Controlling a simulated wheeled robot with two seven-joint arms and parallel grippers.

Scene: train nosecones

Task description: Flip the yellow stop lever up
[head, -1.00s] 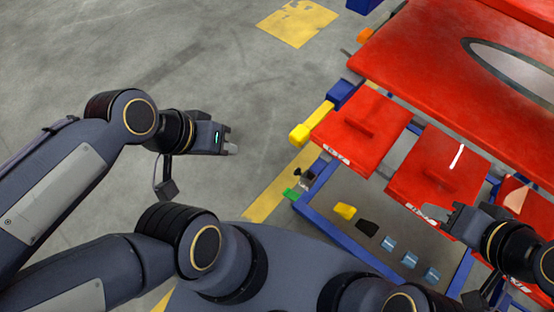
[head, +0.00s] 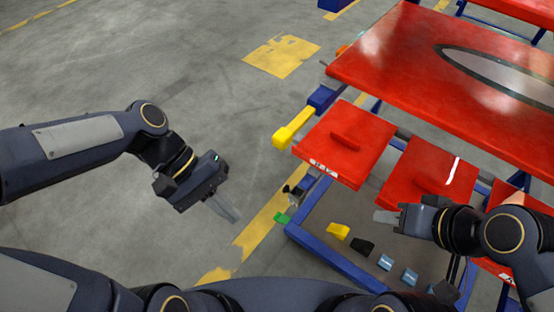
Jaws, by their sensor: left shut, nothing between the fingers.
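The yellow stop lever (head: 294,126) sticks out from the left side of the blue-framed cart, beside a blue block (head: 321,98). It slants down toward the lower left. My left gripper (head: 227,210) is shut and empty, to the left of and below the lever, clearly apart from it, over the floor. My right gripper (head: 385,216) is at the lower right, in front of the red panels, with its fingers pointing left. Its fingers look close together, but I cannot tell whether they are shut.
Two red panels (head: 345,150) (head: 428,172) with raised handles lie beside the lever, below a large red nosecone panel (head: 440,100). A blue frame rail (head: 330,256) borders a lower tray with yellow, black and blue blocks. The floor left of the lever is clear.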

